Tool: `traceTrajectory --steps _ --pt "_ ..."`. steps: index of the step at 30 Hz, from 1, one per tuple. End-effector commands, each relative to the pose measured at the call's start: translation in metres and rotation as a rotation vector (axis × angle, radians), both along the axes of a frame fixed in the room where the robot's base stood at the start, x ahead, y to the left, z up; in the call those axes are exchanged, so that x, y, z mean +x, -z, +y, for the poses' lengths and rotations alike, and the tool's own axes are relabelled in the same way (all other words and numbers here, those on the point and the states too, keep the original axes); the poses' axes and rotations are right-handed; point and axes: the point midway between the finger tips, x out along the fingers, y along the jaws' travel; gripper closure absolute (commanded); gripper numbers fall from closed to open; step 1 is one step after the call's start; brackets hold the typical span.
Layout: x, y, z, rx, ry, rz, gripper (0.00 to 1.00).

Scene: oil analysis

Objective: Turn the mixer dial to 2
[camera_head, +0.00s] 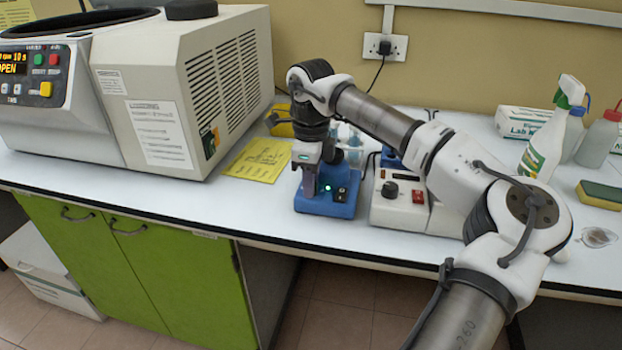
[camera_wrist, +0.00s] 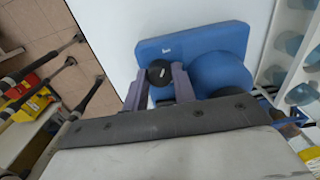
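The mixer (camera_head: 327,203) is a small blue device on the white bench, with a green light on its front. In the wrist view its blue body (camera_wrist: 190,40) and a round blue part (camera_wrist: 219,74) show. The mixer dial (camera_wrist: 160,73) is a round black knob with a small white mark; the number it points to cannot be read. My gripper (camera_wrist: 160,80) has one grey-purple finger on each side of the dial. Whether the fingers touch it is unclear. In the head view my gripper (camera_head: 310,185) hangs low at the mixer's front and seems to hide the dial.
A white device (camera_head: 400,212) with a black knob and red switch stands close right of the mixer. A large centrifuge (camera_head: 180,90) and a yellow sheet (camera_head: 258,159) are to the left. Bottles (camera_head: 545,140) and a sponge (camera_head: 600,193) are on the right. The bench front edge is near.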

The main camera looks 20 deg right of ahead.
Motion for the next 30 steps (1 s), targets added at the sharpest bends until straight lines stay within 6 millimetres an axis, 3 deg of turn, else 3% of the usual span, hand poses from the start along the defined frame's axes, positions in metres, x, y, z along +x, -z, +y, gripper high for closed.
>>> traceTrajectory --steps 3,14,30 --pt "-0.0002 -0.0002 0.0003 0.001 0.0 0.001 0.96" --pt "-0.0001 0.0003 0.0001 0.0 0.072 0.001 0.96" --pt "0.0 0.0007 -0.0002 -0.001 0.527 0.0 0.96"
